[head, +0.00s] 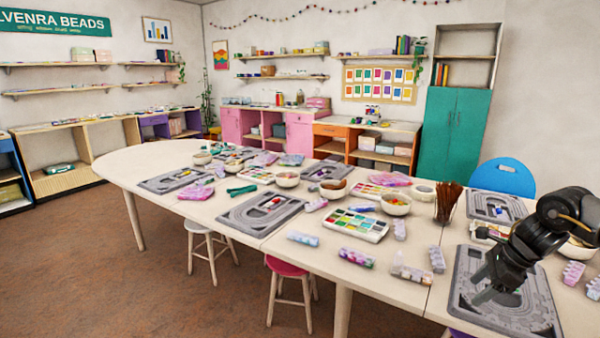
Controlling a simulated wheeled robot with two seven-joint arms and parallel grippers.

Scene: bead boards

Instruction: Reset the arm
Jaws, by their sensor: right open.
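My right arm comes in from the right edge in the head view. My right gripper (484,287) is open and hangs over the left part of the nearest grey bead board (530,318) at the table's right end. I see nothing between its fingers. The gripper and wrist hide part of that board. I cannot tell whether the fingertips touch the board. My left gripper is not in view.
The long cream table (395,280) holds more grey bead boards (262,213), a paint-like bead tray (353,225), bowls (396,204) and a cup of brown sticks (447,203). Small bead boxes (411,268) stand left of the gripper. A blue chair (503,178) is behind.

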